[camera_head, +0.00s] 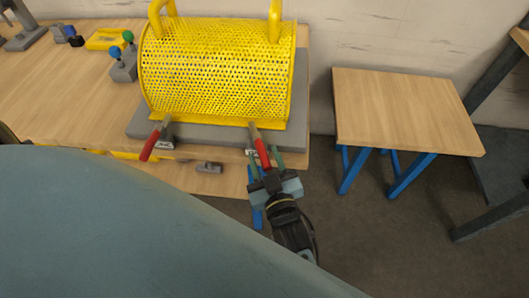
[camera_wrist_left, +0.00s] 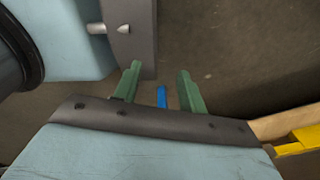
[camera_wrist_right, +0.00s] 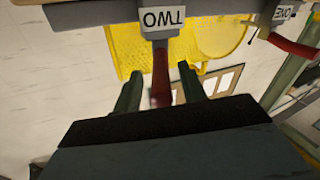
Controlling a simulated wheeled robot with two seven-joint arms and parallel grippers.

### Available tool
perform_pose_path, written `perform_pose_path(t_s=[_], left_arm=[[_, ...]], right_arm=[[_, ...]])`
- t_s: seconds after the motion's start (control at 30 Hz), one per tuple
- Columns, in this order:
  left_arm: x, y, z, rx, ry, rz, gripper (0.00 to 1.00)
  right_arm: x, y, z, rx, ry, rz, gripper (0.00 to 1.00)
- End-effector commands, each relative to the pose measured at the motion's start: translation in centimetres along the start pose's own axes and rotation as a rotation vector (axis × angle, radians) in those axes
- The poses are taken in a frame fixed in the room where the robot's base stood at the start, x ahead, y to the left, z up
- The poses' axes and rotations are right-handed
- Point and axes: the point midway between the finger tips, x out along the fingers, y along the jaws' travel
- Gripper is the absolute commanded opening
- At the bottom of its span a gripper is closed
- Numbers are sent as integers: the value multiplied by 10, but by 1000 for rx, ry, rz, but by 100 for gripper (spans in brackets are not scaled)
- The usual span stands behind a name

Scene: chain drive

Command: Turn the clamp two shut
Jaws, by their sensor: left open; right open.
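Clamp two has a red handle (camera_wrist_right: 161,76) and a grey body labelled "TWO" (camera_wrist_right: 162,18) in the right wrist view. In the head view its red handle (camera_head: 261,151) points down over the bench's front edge. My right gripper (camera_head: 264,160) is open, with its green fingers on either side of this handle; I cannot tell whether they touch it. Clamp one (camera_head: 152,143), also red-handled, is to the left; its label "ONE" (camera_wrist_right: 282,12) shows in the right wrist view. My left gripper (camera_wrist_left: 158,88) is open and empty above the floor.
A yellow perforated guard (camera_head: 215,75) stands on a grey base plate (camera_head: 195,133) on the wooden bench (camera_head: 80,85). A grey block with blue and green knobs (camera_head: 122,68) is at left. A small blue-legged table (camera_head: 400,105) stands right. Floor between is free.

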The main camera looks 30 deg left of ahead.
Motion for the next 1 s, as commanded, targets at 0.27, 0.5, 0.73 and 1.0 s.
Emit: perform_pose_path(t_s=[0.27, 0.5, 0.73, 1.0], left_arm=[[-13, 5, -1, -5, -1, 7, 41], [-18, 19, -5, -14, 3, 25, 41], [-19, 24, -8, -17, 8, 31, 41], [-19, 22, -6, -16, 7, 28, 41]], right_arm=[[-60, 0, 0, 1, -4, -1, 41], [-106, 0, 0, 1, -4, -2, 41], [-125, 0, 0, 0, -3, -1, 41], [-125, 0, 1, 0, -2, -1, 41]])
